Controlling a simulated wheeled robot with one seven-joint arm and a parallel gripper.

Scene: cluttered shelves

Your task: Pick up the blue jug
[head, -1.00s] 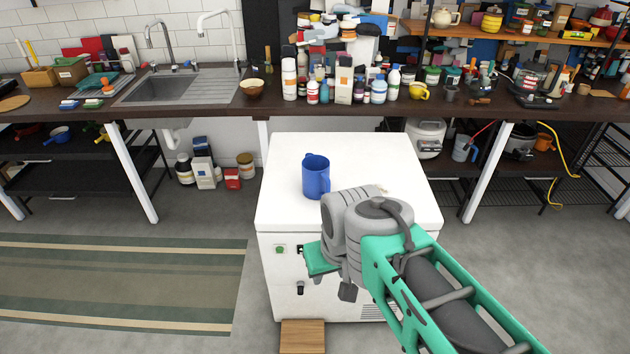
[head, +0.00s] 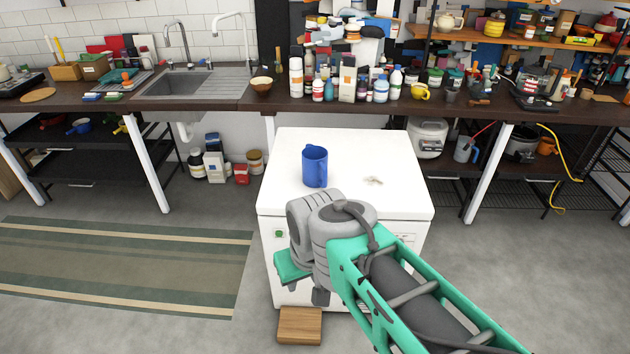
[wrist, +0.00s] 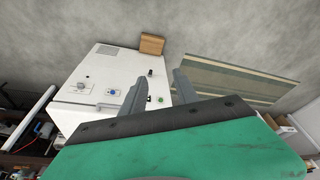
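The blue jug (head: 315,167) stands upright on the white top of a chest-like cabinet (head: 400,190), left of the top's middle. My arm hides part of the cabinet's front. The jug does not show in the wrist view.
A dark counter (head: 215,101) crowded with bottles and jars runs behind the cabinet, with a sink (head: 185,82) at left. A wooden block (head: 300,325) lies on the floor before the cabinet. A striped rug (head: 120,265) lies at left.

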